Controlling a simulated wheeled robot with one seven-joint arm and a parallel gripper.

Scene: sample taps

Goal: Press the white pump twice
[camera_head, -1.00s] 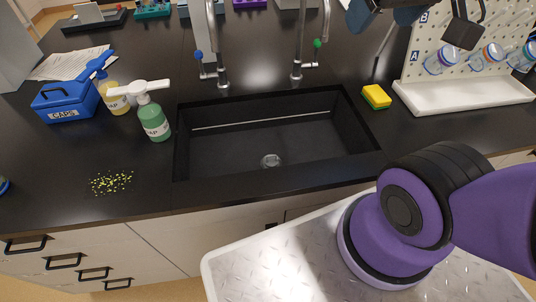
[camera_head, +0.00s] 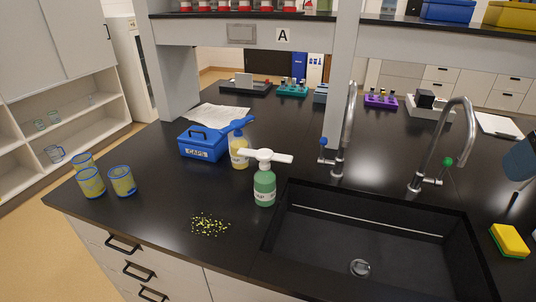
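The white pump (camera_head: 265,156) is the wide white head on top of a green soap bottle (camera_head: 265,188) with a white label. The bottle stands upright on the black counter, just left of the sink. Behind it to the left stands a yellow bottle (camera_head: 239,153) with a blue pump (camera_head: 238,128). Nothing touches the white pump. My gripper's fingers are not in view; a blue-grey part at the right edge may belong to my arm, but it is cut off.
The sink (camera_head: 365,246) with two taps lies right of the bottle. A blue CAPS box (camera_head: 203,143) sits behind left. Yellow-green bits (camera_head: 210,225) lie in front left, and several blue-rimmed cups stand farther left. A yellow sponge (camera_head: 509,240) lies right of the sink.

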